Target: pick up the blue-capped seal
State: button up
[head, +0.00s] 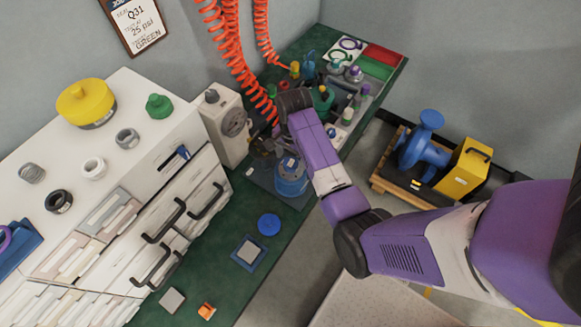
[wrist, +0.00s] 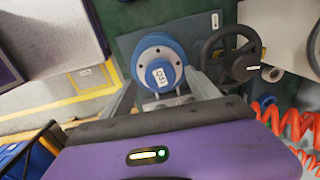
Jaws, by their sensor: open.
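In the head view my arm hides the fingers. A small blue item (head: 308,66) stands among the parts at the bench's far end.
A dark handwheel (wrist: 230,58) stands right beside the fixture in the wrist view. Orange coiled hoses (head: 233,60) hang near my arm. A blue disc (head: 268,224) and a small square tray (head: 249,252) lie on the green bench. A gauge box (head: 223,125) stands left.

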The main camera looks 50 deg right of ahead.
aim_at(291, 162)
jog(key=shift+f, duration=1.65)
jog(key=shift+w, duration=0.1)
grip_shut()
